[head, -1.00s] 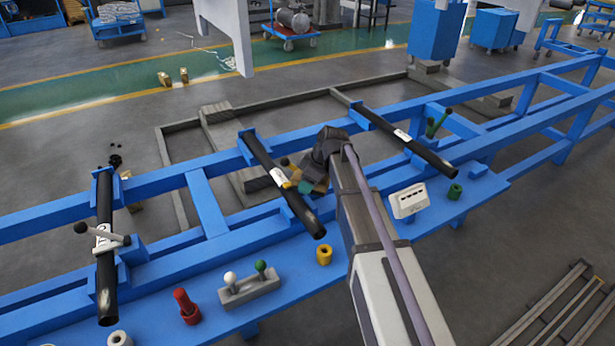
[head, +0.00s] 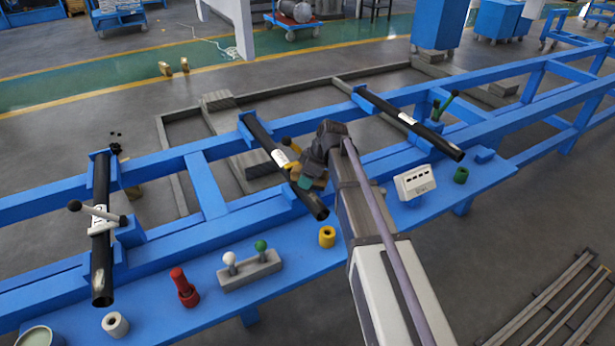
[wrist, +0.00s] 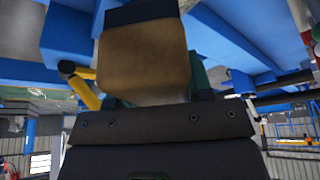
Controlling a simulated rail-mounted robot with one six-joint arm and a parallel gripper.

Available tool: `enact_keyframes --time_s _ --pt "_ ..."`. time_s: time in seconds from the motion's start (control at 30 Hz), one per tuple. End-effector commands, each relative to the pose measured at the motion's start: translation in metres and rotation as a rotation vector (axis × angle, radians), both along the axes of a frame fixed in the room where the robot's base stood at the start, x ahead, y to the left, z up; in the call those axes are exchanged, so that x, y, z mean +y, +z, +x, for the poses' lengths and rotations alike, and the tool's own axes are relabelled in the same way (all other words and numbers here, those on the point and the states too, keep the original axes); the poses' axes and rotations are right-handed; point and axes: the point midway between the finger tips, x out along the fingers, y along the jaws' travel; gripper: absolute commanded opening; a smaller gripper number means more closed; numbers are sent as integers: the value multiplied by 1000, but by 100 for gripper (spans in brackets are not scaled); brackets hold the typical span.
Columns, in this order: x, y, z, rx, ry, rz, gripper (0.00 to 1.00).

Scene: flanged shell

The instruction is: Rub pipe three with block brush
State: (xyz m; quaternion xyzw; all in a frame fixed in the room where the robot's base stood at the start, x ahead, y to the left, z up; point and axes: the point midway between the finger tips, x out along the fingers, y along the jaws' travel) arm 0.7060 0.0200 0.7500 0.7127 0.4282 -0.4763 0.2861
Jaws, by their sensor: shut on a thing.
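Three black pipes with white labels lie across the blue frame in the head view: a left pipe (head: 102,245), a middle pipe (head: 264,142) and a right pipe (head: 385,107). The label writing is too small to read, so I cannot tell which is pipe three. My gripper (head: 318,160) is beside the right side of the middle pipe. It is shut on the block brush, a tan-brown block (wrist: 143,58) with a dark blue end in the wrist view. Whether the brush touches the pipe is hidden.
A yellow lever (wrist: 82,82) with a black knob is close left of the brush in the wrist view. The blue bench holds a yellow ring (head: 327,237), a red fitting (head: 184,287), a grey block with knobs (head: 249,269) and a white box (head: 414,182).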

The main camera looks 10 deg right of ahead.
Motion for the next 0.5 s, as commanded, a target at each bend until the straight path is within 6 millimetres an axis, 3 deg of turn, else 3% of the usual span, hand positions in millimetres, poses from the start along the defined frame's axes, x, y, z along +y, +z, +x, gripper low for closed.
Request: enact_keyframes --time_s 0.2,0.5 --pt "-1 -25 0 2 -1 -2 28" --pt "-7 -21 -27 8 0 -15 28"
